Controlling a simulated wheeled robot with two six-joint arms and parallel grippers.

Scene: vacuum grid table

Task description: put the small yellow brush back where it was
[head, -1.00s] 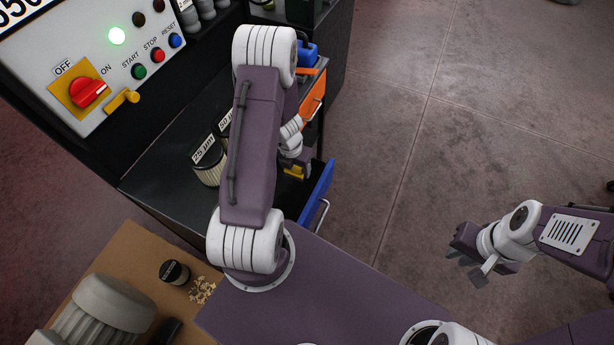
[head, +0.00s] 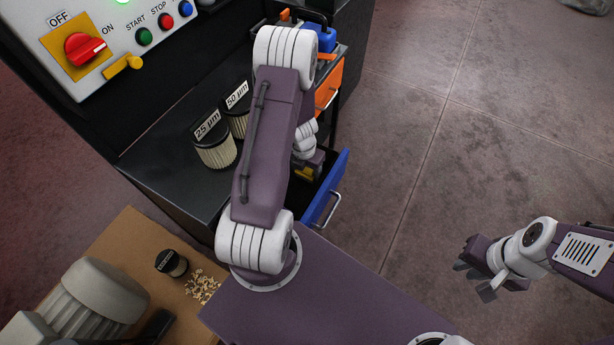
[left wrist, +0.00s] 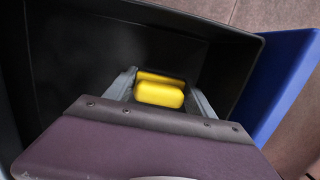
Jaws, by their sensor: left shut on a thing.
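The small yellow brush (left wrist: 160,93) is between the fingers of my left gripper (left wrist: 165,88) in the left wrist view, and the gripper is shut on it. Only the yellow part of the brush shows clearly; the rest is hidden. In the head view the brush (head: 304,174) is a small yellow patch below my left gripper (head: 308,168), partly hidden by the arm. The gripper is over or inside an open blue-fronted drawer (head: 327,190), whose dark inside surrounds it in the left wrist view. My right gripper (head: 474,280) is open and empty above the floor.
Two labelled sieve jars, 25 µm (head: 214,150) and 50 µm (head: 238,118), stand on the dark cabinet top beside my left arm. An orange drawer front (head: 329,84) lies beyond the blue one. A small jar (head: 171,263) and scattered pellets (head: 203,288) lie on the brown board.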

